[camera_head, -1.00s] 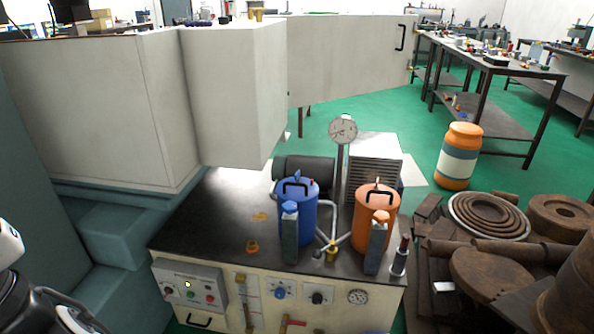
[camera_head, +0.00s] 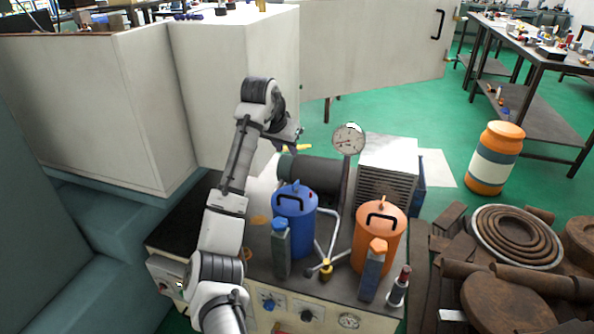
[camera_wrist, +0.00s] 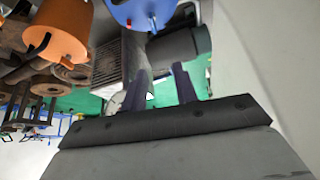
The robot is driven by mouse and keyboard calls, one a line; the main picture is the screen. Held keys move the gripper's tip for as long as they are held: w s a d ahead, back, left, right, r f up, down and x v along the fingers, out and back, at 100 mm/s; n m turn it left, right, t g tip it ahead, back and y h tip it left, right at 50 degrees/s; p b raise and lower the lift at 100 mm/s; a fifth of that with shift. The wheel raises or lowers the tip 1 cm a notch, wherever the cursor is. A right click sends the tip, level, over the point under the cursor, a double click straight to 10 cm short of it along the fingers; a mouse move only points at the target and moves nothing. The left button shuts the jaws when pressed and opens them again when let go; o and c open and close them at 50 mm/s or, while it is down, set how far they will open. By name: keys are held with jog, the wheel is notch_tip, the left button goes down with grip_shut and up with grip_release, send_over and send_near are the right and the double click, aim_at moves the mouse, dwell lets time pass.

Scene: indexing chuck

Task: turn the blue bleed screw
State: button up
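A blue canister (camera_head: 293,214) with a dark handle stands on the dark top of the machine. A small blue piece on its lid, which looks like the blue bleed screw (camera_head: 296,184), sticks up there. My gripper (camera_head: 291,147) is in the air behind the canister and apart from it. In the wrist view its two dark fingers (camera_wrist: 160,88) are spread with nothing between them.
An orange canister (camera_head: 379,232) with a similar lid stands to the right of the blue one. A pressure gauge (camera_head: 348,139) rises on a post behind them. A dark motor cylinder (camera_head: 318,176) and a finned box (camera_head: 388,172) stand at the back. A pale cabinet (camera_head: 235,85) is behind my arm.

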aim_at(296, 182)
jog(key=shift+g+y, duration=0.3)
jog(key=shift+g, duration=0.4)
jog(key=x, duration=0.5)
jog(key=p+x, duration=0.1)
jog(key=x, duration=0.3)
jog(key=s+x, duration=0.1)
jog(key=x, duration=0.4)
jog(key=shift+w+d+f+p, duration=0.1)
jog(key=shift+w+f+p, duration=0.1)
jog(key=shift+f+p, duration=0.25)
grip_shut()
